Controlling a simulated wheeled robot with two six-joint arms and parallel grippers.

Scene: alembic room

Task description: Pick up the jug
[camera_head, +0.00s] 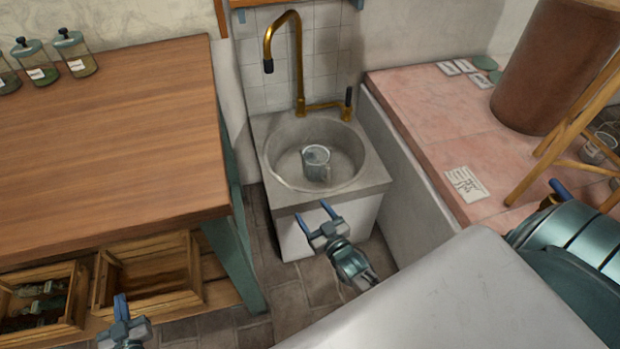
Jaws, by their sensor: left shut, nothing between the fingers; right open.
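A small grey metal jug (317,164) with a handle on its right side stands in the round basin of the stone sink (373,193). My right gripper (314,213) is in front of the sink's front edge, below the jug in the picture. Its two blue fingers are spread apart with nothing between them. It is apart from the jug. My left gripper (121,306) is at the bottom left, in front of the wooden crates. Its blue fingers are shut together and hold nothing.
A brass tap (299,65) arches above the back of the sink. A wooden table (120,140) with glass jars (76,55) stands left, with crates (150,280) below. A pink-topped ledge (440,130) with a brown vessel (550,65) and a wooden stand (570,125) is on the right.

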